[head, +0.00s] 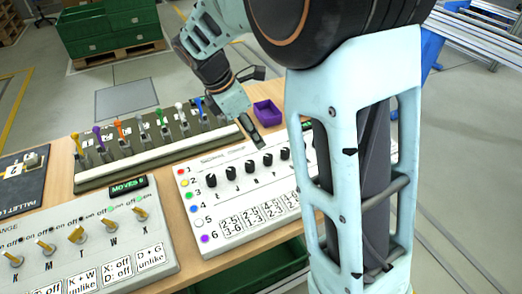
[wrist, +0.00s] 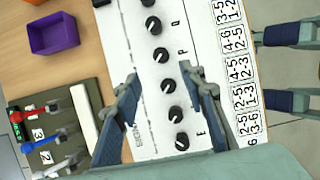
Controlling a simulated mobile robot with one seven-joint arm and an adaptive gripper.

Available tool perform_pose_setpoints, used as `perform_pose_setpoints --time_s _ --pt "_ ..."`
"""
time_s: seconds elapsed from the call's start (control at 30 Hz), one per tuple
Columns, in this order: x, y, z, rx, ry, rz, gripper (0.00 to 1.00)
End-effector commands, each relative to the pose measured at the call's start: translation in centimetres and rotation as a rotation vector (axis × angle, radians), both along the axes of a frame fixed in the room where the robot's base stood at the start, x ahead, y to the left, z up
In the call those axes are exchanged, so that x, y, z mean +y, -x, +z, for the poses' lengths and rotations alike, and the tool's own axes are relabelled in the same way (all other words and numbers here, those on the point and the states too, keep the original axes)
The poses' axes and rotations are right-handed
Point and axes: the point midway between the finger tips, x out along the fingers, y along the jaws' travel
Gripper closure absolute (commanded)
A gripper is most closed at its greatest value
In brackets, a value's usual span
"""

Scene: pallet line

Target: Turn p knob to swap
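The white panel (head: 240,202) carries a row of black knobs. In the wrist view the P knob (wrist: 161,55) has the letter P beside it. It lies just beyond my fingertips, roughly between their lines. My gripper (wrist: 158,74) is open, with one finger on each side of the knob row and nothing held. In the head view my gripper (head: 252,133) hangs over the panel's back edge. The gap between my fingertips and the panel is hard to judge.
Neighbouring knobs, including the Q knob (wrist: 153,25), stand close in the row. A purple bin (head: 267,113) stands behind the panel. A lever rack (head: 150,150) and a second panel with a "MOVES 6" display (head: 128,186) stand to the left.

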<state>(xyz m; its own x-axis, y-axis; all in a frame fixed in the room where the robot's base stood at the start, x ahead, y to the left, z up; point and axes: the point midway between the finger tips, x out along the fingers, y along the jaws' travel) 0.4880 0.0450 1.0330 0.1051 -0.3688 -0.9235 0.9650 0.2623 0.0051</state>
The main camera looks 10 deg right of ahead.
Motion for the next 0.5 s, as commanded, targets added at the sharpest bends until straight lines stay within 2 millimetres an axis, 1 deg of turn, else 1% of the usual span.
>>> perform_pose_setpoints --time_s 0.17,0.4,0.5 --pt "-1.1 -0.1 -2.6 0.006 0.002 -0.004 0.62" --pt "-2.8 -0.6 -6.8 0.006 0.002 -0.004 0.62" --pt "-3.3 -0.8 -8.1 0.004 0.001 -0.004 0.62"
